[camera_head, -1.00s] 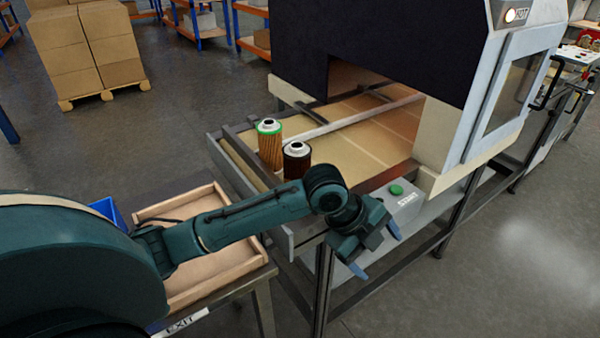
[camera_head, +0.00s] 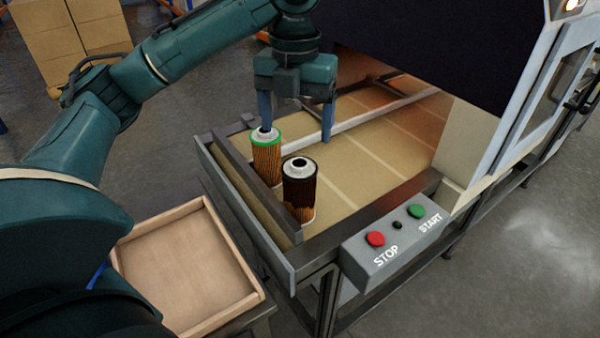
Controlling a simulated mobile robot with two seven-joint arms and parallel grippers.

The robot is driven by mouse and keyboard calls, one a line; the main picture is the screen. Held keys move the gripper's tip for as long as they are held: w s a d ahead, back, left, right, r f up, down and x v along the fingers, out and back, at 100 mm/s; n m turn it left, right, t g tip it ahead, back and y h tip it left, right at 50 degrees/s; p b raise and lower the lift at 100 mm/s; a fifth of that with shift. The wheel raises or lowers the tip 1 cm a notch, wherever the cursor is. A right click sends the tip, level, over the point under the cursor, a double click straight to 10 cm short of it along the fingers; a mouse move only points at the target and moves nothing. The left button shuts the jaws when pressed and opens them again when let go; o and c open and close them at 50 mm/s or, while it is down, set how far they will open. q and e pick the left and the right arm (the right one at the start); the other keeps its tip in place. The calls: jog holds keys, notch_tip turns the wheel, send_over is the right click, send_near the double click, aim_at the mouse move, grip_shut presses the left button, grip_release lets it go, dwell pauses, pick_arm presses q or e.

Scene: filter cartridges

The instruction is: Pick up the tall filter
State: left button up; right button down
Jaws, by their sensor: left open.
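Two filters stand upright side by side on the conveyor belt. One filter (camera_head: 266,162) has orange pleats and a green rim around its white top; the other filter (camera_head: 299,188) has a dark upper part over brown pleats and stands nearer to me. I cannot tell for sure which is taller. My left gripper (camera_head: 296,130) is open and points down, its two blue fingers wide apart. The left finger overlaps the top of the green-rimmed filter in the picture; the right finger is over the belt behind. Nothing is between the fingers. My right gripper is not in view.
The conveyor (camera_head: 378,160) runs into a dark-hooded machine (camera_head: 430,55) at the back right. A control box (camera_head: 395,240) with red stop and green start buttons is on its front edge. A shallow wooden tray (camera_head: 255,293) sits at the lower left, its visible floor empty.

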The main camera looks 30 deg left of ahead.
aim_at(296, 162)
pick_arm(q)
jog(key=shift+w+a+f, duration=0.15)
jog(key=shift+w+a, duration=0.05)
notch_tip(296, 162, down, 7)
jog(key=shift+s+d+f+b, duration=0.1)
jog(key=shift+s+d+b, duration=0.05)
jog(key=shift+b, duration=0.75)
jog(key=shift+d+f, duration=0.15)
jog(key=shift+f, duration=1.2)
jog(key=shift+d+f, duration=0.1)
jog(key=shift+f, duration=1.25)
jog(key=c, duration=1)
jog(key=shift+r, duration=0.1)
jog(key=shift+c, duration=0.2)
